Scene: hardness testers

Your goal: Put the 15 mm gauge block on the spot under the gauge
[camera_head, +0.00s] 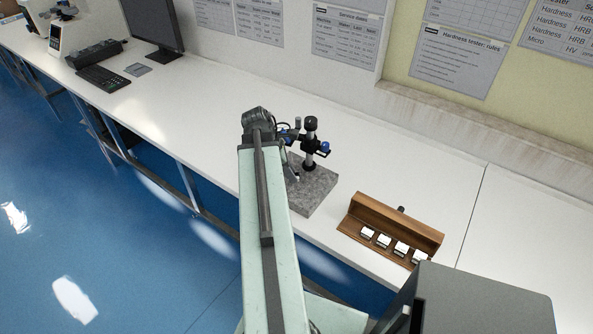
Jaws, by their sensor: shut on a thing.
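The arm hides the left part of the plate. My gripper's fingers are hidden behind the arm, and I cannot see what is between them. I cannot make out the 15 mm gauge block or the spot under the gauge.
A wooden rack (405,222) with several small white-faced pieces stands right of the plate, near the bench's front edge. A monitor (153,25) and a keyboard (104,78) are far left. The white bench (190,85) is clear between them and the stand. A wall is behind.

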